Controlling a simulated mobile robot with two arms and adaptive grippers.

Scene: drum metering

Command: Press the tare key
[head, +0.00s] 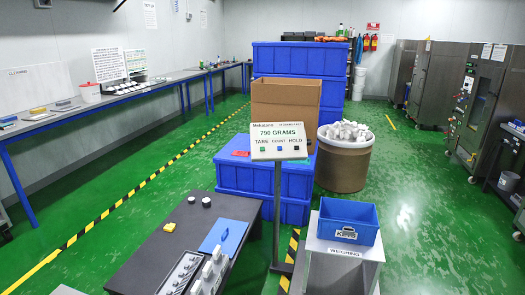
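The scale indicator (279,141) is a pale panel on a thin grey post in the middle of the head view. It reads "790 GRAMS". Three labels stand below the reading, "TARE" at the left, a middle one too small to read surely, and "HOLD" at the right. The tare key (262,152) is a small dark green square under the "TARE" label. A blue key and a dark key are in the same row. Nothing touches the panel. Neither of my grippers shows in the head view.
A blue bin (348,221) sits on the grey weighing stand (344,251), right of the post. A dark table (160,248) with a blue clipboard is at front left. Behind stand blue crates (235,174), a cardboard box (285,101) and a brown drum (342,167). Green floor is free at right.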

